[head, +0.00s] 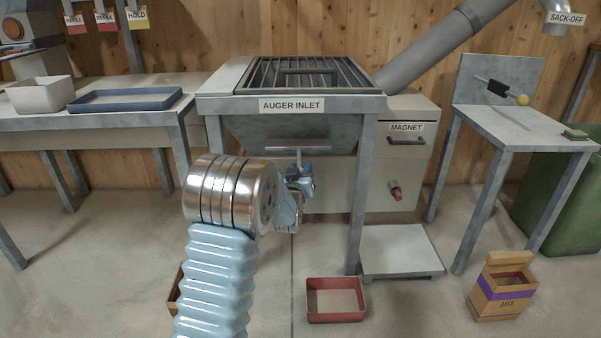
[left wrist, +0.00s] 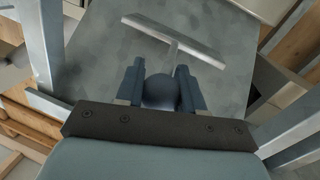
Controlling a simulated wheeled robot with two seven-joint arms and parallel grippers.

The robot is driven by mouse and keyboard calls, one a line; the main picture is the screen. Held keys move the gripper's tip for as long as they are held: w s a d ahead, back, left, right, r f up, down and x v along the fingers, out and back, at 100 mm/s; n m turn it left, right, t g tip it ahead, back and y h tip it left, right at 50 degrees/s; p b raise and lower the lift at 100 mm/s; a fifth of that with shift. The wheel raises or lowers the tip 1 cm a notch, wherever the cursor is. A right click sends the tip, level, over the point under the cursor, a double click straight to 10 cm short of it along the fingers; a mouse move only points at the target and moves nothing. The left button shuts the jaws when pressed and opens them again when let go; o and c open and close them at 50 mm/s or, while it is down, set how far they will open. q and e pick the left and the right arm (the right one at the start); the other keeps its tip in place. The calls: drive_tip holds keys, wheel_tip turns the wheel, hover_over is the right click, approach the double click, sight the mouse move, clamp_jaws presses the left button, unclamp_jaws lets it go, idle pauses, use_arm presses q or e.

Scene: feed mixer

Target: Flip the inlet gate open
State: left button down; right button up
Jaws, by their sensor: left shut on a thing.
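The auger inlet is a grey steel hopper (head: 260,133) under a dark grate, labelled "AUGER INLET". On its front is a pale horizontal bar (head: 285,146), with a short stem running down towards my gripper. I take this bar and stem for the inlet gate's handle. In the left wrist view the bar (left wrist: 172,38) and stem lead to a dark round knob (left wrist: 160,92). My left gripper (head: 301,178) is below the bar, its two blue fingers shut on the knob in the left wrist view (left wrist: 160,88). The gripper partly hides the knob. My right gripper is not in view.
Steel table legs (head: 360,200) flank the hopper. A magnet box (head: 405,160) with a red-tipped knob is at the right. A red tray (head: 335,299) and a "MIX" box (head: 500,290) stand on the floor. A low pale platform (head: 400,250) is beside the legs.

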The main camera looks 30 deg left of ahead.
use_arm(q)
drive_tip(key=shift+s+d+f, duration=0.1)
drive_tip(key=c, duration=0.7)
unclamp_jaws()
drive_tip(key=shift+s, duration=0.1)
drive_tip(key=p+v, duration=0.1)
drive_tip(key=v, duration=1.2)
drive_tip(key=shift+s+d, duration=0.15)
drive_tip(key=shift+s, duration=0.2)
